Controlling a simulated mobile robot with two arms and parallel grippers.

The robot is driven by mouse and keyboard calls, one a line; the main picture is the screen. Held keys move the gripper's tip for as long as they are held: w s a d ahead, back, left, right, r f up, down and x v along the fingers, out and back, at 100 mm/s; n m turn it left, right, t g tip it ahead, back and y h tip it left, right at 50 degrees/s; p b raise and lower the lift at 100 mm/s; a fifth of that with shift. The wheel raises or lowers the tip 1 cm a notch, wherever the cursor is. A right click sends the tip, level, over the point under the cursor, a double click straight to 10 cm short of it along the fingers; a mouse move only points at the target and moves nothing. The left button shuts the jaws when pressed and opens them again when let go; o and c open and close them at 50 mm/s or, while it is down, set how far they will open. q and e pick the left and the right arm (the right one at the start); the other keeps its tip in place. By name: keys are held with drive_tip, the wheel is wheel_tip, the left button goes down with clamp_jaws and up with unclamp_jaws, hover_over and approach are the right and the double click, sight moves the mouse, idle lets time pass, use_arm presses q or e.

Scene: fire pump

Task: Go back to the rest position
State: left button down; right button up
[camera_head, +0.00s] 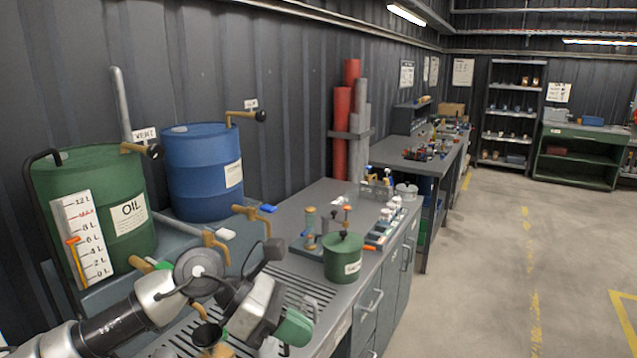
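My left arm comes in from the lower left, over the front of the bench (282,212). Its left gripper (268,312) is above the slotted drain grate (307,287), low in the view. It is seen from behind and the side, so I cannot tell whether its fingers are open or shut, or whether anything is between them. A green part (293,328) shows at its right end. A dark cup-like piece (207,336) with brass below shows just left of the gripper; whether they touch is unclear. My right gripper is not in view.
A green oil drum (128,217) with a level scale (85,240) and a blue drum (200,170) stand behind the arm. Brass taps (247,212) jut over the bench. A green canister (342,257) stands right of the gripper. The floor (480,290) at right is clear.

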use_arm(q)
drive_tip(key=s+d+r+n+t+h, duration=0.3)
drive_tip(key=d+r+n+t+h, duration=0.15)
drive_tip(key=n+h, duration=0.5)
drive_tip(key=w+a+f+n+t+y, duration=0.25)
drive_tip(key=a+n+t+y, duration=0.45)
drive_tip(key=n, duration=0.6)
drive_tip(key=w+a+f+n+t+y, duration=0.1)
drive_tip(key=a+f+n+t+y, duration=0.3)
drive_tip(key=n+t, duration=0.8)
drive_tip(key=s+a+f+n+g+y, duration=0.3)
drive_tip(key=a+f+n+g+y, duration=0.25)
drive_tip(key=f+n+y, duration=0.35)
drive_tip(key=s+a+f+n+g, duration=0.35)
drive_tip(key=s+f+g, duration=0.3)
drive_tip(key=s, duration=0.35)
drive_tip(key=s+a+f+n+g, duration=0.2)
drive_tip(key=s+f+n+g, duration=0.35)
drive_tip(key=s+f, duration=0.35)
drive_tip(key=s+f+g+b, duration=0.1)
drive_tip(key=s+f+g, duration=0.15)
drive_tip(key=f, duration=2.45)
drive_tip(key=s+a+f+m+b, duration=0.1)
drive_tip(key=s+a+f, duration=0.2)
drive_tip(key=s+f, duration=1.3)
drive_tip(key=shift+s+g+y, duration=0.25)
drive_tip(key=shift+g+y, duration=0.1)
drive_tip(key=shift+g, duration=0.1)
